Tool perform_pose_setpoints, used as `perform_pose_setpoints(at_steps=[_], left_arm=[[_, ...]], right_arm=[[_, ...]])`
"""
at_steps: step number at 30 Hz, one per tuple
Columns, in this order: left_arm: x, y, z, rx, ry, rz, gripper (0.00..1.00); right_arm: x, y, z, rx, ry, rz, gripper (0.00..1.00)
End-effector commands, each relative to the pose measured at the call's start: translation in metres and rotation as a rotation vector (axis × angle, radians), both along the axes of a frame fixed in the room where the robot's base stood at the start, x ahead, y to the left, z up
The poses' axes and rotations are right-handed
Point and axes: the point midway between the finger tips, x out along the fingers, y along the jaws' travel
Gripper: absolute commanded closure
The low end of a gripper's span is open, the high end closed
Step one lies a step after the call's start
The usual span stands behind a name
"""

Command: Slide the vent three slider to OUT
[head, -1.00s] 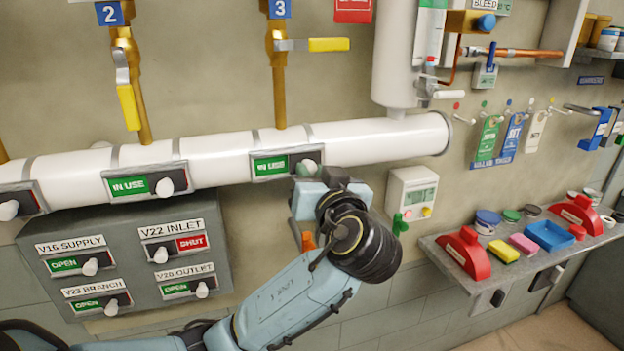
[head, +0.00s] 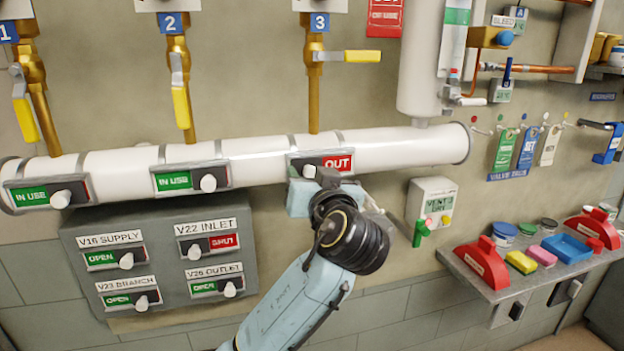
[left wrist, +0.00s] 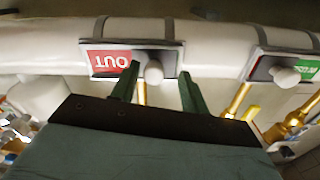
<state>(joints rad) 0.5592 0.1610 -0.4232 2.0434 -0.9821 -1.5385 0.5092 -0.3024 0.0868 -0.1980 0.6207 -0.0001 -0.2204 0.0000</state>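The vent three slider plate (head: 292,167) is on the white horizontal pipe below the valve tagged 3. Its window shows red OUT, and its white knob (head: 309,171) is at the left end. In the left wrist view, which is upside down, the knob (left wrist: 153,72) sits between the fingertips of my left gripper (left wrist: 158,72). The fingers are apart, with a clear gap on the knob's right; the left finger is close to it, and I cannot tell whether they touch. In the head view my left gripper (head: 322,178) is just below the plate. My right gripper is out of view.
Two other pipe sliders, the middle one (head: 192,179) and the left one (head: 48,194), show IN USE. A grey panel (head: 165,232) with several sliders is below. A white display box (head: 433,202) and a shelf (head: 500,287) with a red holder (head: 474,262) are at right.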

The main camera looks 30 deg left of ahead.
Motion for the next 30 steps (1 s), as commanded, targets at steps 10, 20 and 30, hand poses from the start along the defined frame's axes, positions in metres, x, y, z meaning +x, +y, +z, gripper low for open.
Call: perform_pose_setpoints(at_steps=[10, 20, 30], left_arm=[[-0.007, -0.011, -0.002, -0.002, 0.001, -0.008, 0.55], [-0.058, -0.060, -0.004, -0.008, 0.000, -0.008, 0.55], [-0.092, -0.092, -0.002, -0.003, 0.001, -0.003, 0.55]], right_arm=[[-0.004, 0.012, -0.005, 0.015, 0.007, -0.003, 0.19], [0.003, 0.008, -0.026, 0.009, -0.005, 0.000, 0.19], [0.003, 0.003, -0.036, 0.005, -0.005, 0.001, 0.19]])
